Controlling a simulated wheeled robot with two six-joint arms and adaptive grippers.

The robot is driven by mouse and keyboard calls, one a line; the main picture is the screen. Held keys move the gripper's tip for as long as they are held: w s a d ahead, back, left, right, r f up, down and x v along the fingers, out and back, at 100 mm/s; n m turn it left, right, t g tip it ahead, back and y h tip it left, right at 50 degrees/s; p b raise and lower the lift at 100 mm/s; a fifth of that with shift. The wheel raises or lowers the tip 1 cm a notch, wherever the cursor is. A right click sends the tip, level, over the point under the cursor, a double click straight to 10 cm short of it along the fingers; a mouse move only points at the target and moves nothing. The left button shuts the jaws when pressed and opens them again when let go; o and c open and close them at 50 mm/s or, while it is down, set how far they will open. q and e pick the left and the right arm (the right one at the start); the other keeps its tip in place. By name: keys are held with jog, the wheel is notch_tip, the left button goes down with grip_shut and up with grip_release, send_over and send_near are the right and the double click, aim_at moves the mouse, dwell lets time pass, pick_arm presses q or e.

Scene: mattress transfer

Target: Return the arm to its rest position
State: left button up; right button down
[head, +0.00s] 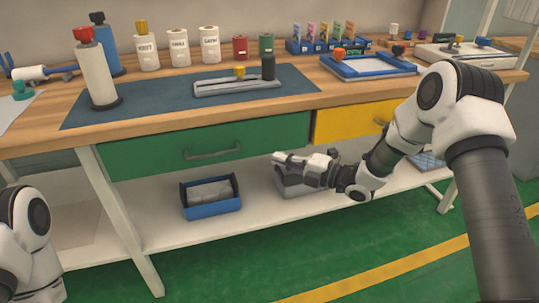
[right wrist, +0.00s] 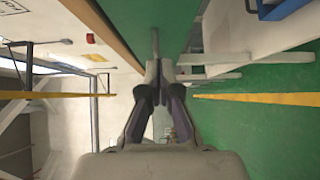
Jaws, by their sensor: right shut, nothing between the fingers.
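My right arm (head: 395,145) reaches in from the right side of the head view and bends down in front of the workbench. Its gripper (head: 278,157) points left, just in front of the green drawer's lower edge and above the lower shelf. In the right wrist view the gripper (right wrist: 156,65) has its fingers together with nothing between them. It looks apart from the bench. Part of my left arm (head: 30,240) shows at the lower left of the head view; its gripper is out of view.
The workbench (head: 150,118) carries bottles, a blue mat (head: 140,112) and a blue-rimmed tray (head: 366,66). Below are a green drawer (head: 135,158), a yellow drawer (head: 340,122) and a lower shelf (head: 170,235) with a blue bin (head: 213,210). Green floor in front is clear.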

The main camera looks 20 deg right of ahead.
jog(key=v, duration=0.5)
jog(key=s+a+f+m+g+h, duration=0.2)
jog(key=s+a+f+m+g, duration=0.15)
jog(key=s+f, duration=0.55)
jog(key=s+a+f+m+g+h, duration=0.25)
jog(key=s+a+f+m, duration=0.2)
jog(key=f, duration=0.85)
jog(key=s+d+f+m+g+h, duration=0.1)
jog(key=s+f+m+h, duration=0.15)
jog(key=s, duration=0.35)
jog(key=s+d+f+m+g+h, duration=0.1)
jog(key=s+f+m+g+h, duration=0.1)
jog(key=s+f+m, duration=0.25)
jog(key=s+d+m+g+h, duration=0.2)
jog(key=s+d+m, duration=0.1)
jog(key=s+m, duration=0.3)
jog(key=s+d+m+g+h, duration=0.2)
jog(key=s+d+m, duration=0.1)
jog(key=s+m, duration=0.35)
notch_tip(320, 180, up, 20)
jog(key=p, duration=2)
jog(key=shift+a+p, duration=0.15)
jog(key=shift+p, duration=0.25)
jog(key=shift+f, duration=0.15)
